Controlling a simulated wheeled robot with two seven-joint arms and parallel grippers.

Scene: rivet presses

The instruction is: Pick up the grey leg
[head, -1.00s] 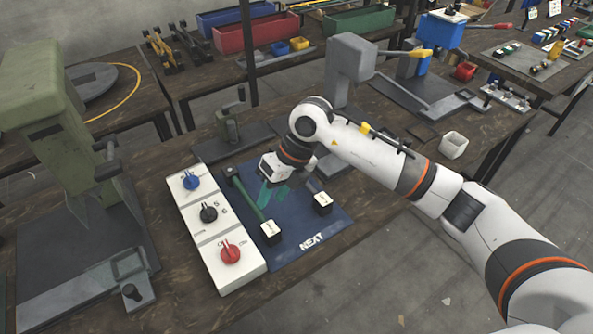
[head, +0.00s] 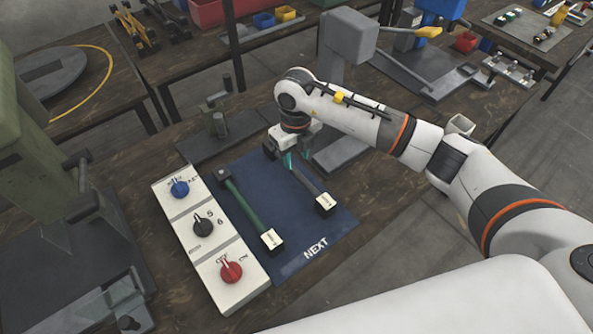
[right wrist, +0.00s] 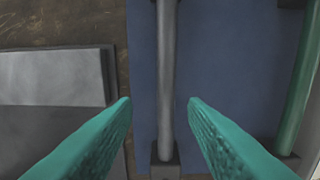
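The grey leg (head: 308,182) is a thin rod lying on the blue mat marked NEXT (head: 285,220), with a dark, white-labelled block at its near end. Its far end is hidden behind my right gripper (head: 289,160). In the right wrist view the grey rod (right wrist: 167,60) runs between the two teal fingers of the right gripper (right wrist: 160,103), which are spread apart with a gap on each side of it. Whether the fingertips are down at rod height is hard to tell. My left gripper is not in view.
A green leg (head: 247,210) lies left of the grey one on the mat. A white panel with blue, black and red knobs (head: 208,240) stands left of the mat. Grey press (head: 345,40) stands behind; green press (head: 40,150) is at far left.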

